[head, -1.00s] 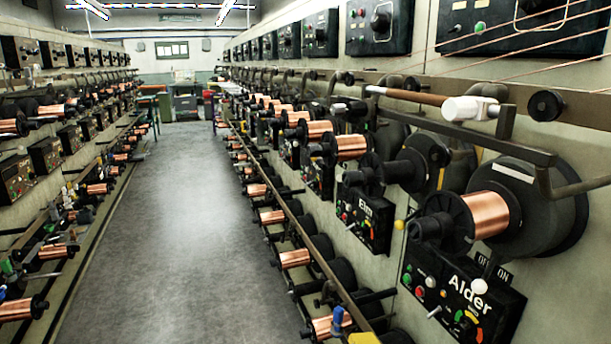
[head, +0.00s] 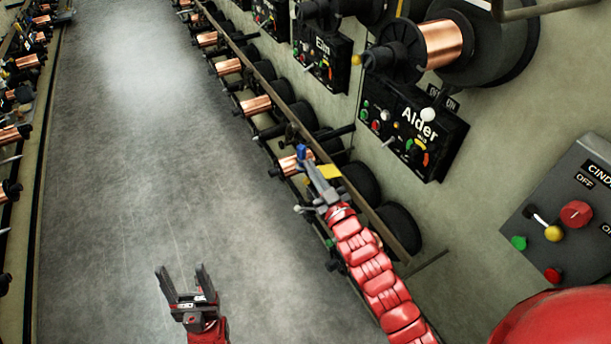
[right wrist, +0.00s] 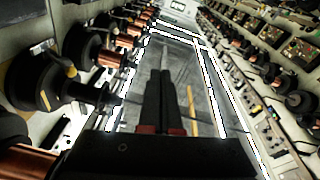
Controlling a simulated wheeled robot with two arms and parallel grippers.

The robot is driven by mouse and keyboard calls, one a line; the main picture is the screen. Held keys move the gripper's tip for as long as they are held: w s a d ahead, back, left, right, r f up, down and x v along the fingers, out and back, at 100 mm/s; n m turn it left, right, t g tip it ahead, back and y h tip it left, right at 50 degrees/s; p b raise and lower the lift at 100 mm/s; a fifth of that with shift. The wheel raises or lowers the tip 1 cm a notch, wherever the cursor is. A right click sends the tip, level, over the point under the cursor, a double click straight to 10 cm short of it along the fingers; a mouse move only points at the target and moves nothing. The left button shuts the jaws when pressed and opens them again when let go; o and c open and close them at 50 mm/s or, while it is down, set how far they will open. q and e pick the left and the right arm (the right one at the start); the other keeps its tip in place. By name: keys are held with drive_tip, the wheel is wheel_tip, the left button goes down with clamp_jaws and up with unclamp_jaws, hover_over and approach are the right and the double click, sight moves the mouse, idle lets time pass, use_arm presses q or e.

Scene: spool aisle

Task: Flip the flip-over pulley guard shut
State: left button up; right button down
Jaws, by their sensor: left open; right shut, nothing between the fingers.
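I cannot pick out the flip-over pulley guard with certainty in either view. In the head view, dark round wheels (head: 398,228) sit low at the wall behind a long rail (head: 268,77). A yellow piece (head: 327,171) and a blue knob (head: 301,152) show close to my right gripper (head: 311,168). That gripper is shut and empty, over or beside the lower spool row; contact cannot be told. Its closed fingers also show in the right wrist view (right wrist: 165,80). My left gripper (head: 184,281) is open and empty above the aisle floor, well left of the row.
The Alder control box (head: 413,130) and a large copper spool (head: 440,45) are on the wall above. A grey Cinder-type panel (head: 570,215), its label cut off, juts out at right. The aisle floor (head: 130,150) is clear. Another spool row (head: 20,90) lines the left.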

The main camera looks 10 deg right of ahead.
wheel_tip(320, 180, down, 6)
drive_tip(key=w+g+h, duration=0.1)
drive_tip(key=g+h, duration=0.2)
drive_tip(key=g, duration=0.2)
drive_tip(key=p, duration=0.3)
hover_over(306, 179)
drive_tip(key=s+a, duration=0.2)
wheel_tip(306, 179, down, 5)
drive_tip(key=shift+g+h, duration=0.3)
drive_tip(key=shift+g, duration=0.1)
drive_tip(key=f, duration=0.1)
drive_tip(key=d+f, duration=0.1)
drive_tip(key=f, duration=0.1)
drive_tip(key=shift+d+f+p, duration=0.3)
drive_tip(key=shift+f, duration=0.05)
